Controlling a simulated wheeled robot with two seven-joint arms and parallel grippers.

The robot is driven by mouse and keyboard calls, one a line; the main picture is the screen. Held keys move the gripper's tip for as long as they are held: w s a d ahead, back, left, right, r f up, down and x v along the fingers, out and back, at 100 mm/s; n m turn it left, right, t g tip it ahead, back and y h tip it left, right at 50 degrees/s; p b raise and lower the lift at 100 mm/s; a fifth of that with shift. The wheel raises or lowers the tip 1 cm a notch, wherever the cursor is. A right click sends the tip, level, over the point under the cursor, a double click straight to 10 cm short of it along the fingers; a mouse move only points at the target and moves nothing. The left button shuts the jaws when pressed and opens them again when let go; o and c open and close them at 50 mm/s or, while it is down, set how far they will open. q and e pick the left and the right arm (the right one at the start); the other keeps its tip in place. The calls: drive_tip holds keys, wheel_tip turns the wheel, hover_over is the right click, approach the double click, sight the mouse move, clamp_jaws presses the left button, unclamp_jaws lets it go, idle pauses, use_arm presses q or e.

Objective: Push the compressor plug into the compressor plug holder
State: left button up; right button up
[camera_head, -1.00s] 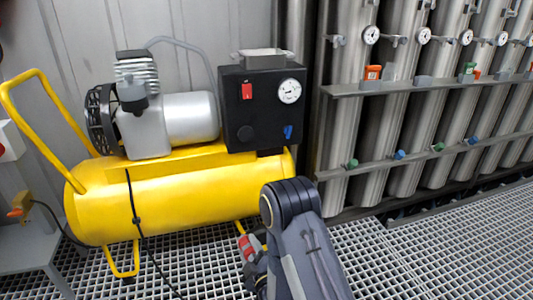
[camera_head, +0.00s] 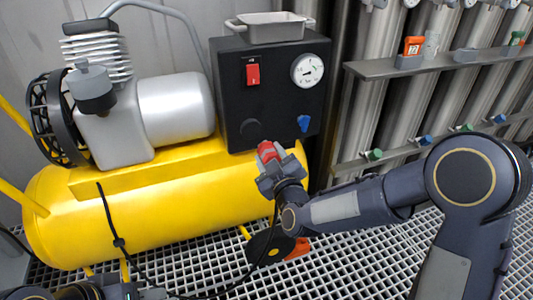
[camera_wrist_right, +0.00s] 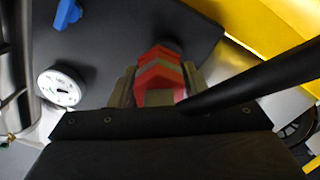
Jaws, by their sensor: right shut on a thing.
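The red compressor plug (camera_head: 268,151) is held in my right gripper (camera_head: 279,172), in front of the black panel and close below and right of its round black socket (camera_head: 250,128), which looks like the plug holder. In the right wrist view the plug (camera_wrist_right: 160,76) sits between the two fingers of the right gripper (camera_wrist_right: 157,88), its tip toward the panel. Whether the tip touches the socket cannot be told. A black cable hangs from the plug. Part of my left gripper (camera_head: 140,292) shows at the bottom left edge; its fingers are not clear.
The yellow compressor tank (camera_head: 170,205) lies below the black panel (camera_head: 285,110), which carries a red switch (camera_head: 253,74), a gauge (camera_head: 308,70) and a blue knob (camera_head: 304,123). A grey tray (camera_head: 272,27) sits on top. Steel cylinders (camera_head: 370,120) stand at right, behind a shelf.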

sight(252, 131)
drive_tip(key=shift+s+a+r+y, duration=0.15)
drive_tip(key=shift+a+r+y, duration=0.15)
drive_tip(key=shift+a+r, duration=0.45)
drive_tip(key=p+x, duration=0.1)
drive_tip(key=x, duration=0.4)
drive_tip(key=shift+w+a, duration=0.1)
drive_tip(key=shift+w, duration=0.2)
drive_tip(key=shift+w+a, duration=0.2)
drive_tip(key=shift+w, duration=0.25)
idle(0.9)
drive_tip(key=o, duration=1.4)
drive_tip(key=shift+c, duration=0.2)
